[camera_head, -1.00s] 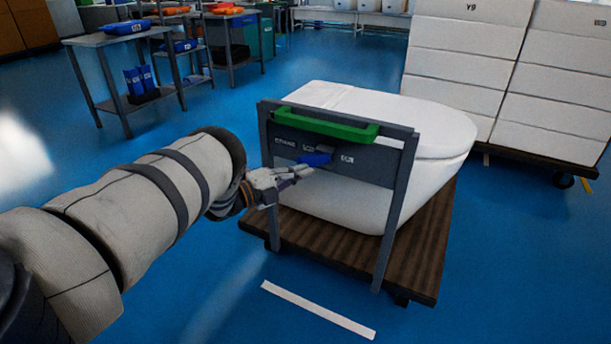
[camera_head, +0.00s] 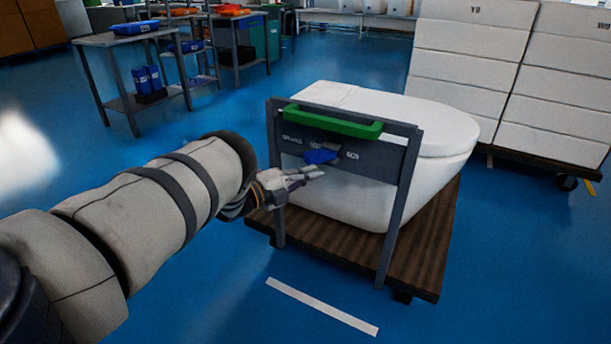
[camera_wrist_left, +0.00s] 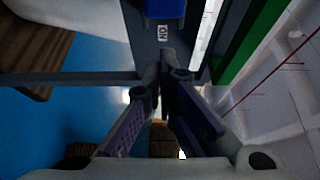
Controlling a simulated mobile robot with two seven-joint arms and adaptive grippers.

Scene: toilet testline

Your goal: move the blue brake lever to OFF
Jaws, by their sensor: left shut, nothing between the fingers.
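The blue brake lever (camera_head: 321,156) sits on the dark panel of the cart's handle frame (camera_head: 405,185), below a green grip bar (camera_head: 333,122). Its blue end also shows at the top of the left wrist view (camera_wrist_left: 165,8). White labels flank it; the right-hand label (camera_head: 351,155) is too small to read surely. My left gripper (camera_head: 318,172) is shut and empty, just below the lever; I cannot tell whether they touch. In the left wrist view the fingertips (camera_wrist_left: 172,66) meet below a white label (camera_wrist_left: 162,32) on the panel. My right gripper is out of view.
A white toilet (camera_head: 440,140) stands on the wooden cart deck (camera_head: 425,245) behind the frame. White stacked boxes (camera_head: 465,70) stand on a cart at the right. Metal tables (camera_head: 110,42) with bins are at back left.

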